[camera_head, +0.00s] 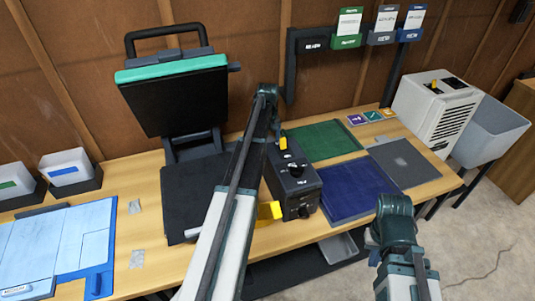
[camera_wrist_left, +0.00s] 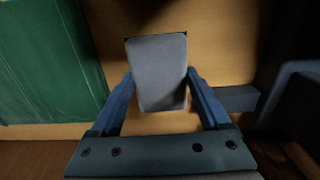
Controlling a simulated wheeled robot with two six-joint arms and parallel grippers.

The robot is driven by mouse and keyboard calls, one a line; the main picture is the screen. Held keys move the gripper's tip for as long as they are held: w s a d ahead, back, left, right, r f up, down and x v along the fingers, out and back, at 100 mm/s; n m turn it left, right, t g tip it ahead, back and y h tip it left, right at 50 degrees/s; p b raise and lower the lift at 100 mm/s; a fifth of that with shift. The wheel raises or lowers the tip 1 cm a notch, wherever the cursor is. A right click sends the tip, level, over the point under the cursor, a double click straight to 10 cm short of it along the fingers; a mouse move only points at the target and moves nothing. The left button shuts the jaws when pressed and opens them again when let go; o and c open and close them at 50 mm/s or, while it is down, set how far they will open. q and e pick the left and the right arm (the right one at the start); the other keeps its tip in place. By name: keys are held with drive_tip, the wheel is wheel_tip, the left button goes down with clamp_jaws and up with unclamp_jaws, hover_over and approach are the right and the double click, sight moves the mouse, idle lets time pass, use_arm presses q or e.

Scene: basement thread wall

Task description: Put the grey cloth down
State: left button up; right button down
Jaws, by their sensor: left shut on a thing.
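The grey cloth (camera_wrist_left: 157,72) is a small, flat grey rectangle in the left wrist view. My left gripper (camera_wrist_left: 160,85) has its two blue fingers against the cloth's sides and is shut on it, with wooden tabletop behind. In the head view my left arm crosses the middle and bends down behind the black box, so its fingers and the cloth are hidden there. My right gripper (camera_head: 395,212) is at the lower right in front of the table. Its fingertips do not show clearly.
A green mat (camera_head: 325,140), a blue mat (camera_head: 350,190) and a grey mat (camera_head: 403,160) lie on the table (camera_head: 160,240). A black box with knobs (camera_head: 293,178) stands left of them. A black press with a teal edge (camera_head: 175,95) is further left.

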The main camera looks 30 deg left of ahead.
use_arm(q)
drive_tip(key=shift+w, duration=0.1)
drive_tip(key=shift+d+f+b, duration=0.1)
drive_tip(key=shift+f+b, duration=0.15)
drive_tip(key=shift+b, duration=0.05)
drive_tip(key=f+b, duration=0.3)
drive_tip(key=shift+s+a+f, duration=0.2)
drive_tip(key=shift+s+a, duration=0.05)
drive_tip(key=shift+r, duration=0.2)
drive_tip(key=o, duration=1.4)
drive_tip(key=shift+o, duration=0.2)
drive_tip(key=shift+r, duration=0.1)
drive_tip(key=shift+r+p, duration=0.25)
drive_tip(key=shift+p, duration=0.15)
wheel_tip(320, 180, up, 11)
drive_tip(key=p, duration=1.1)
drive_tip(key=shift+r, duration=0.15)
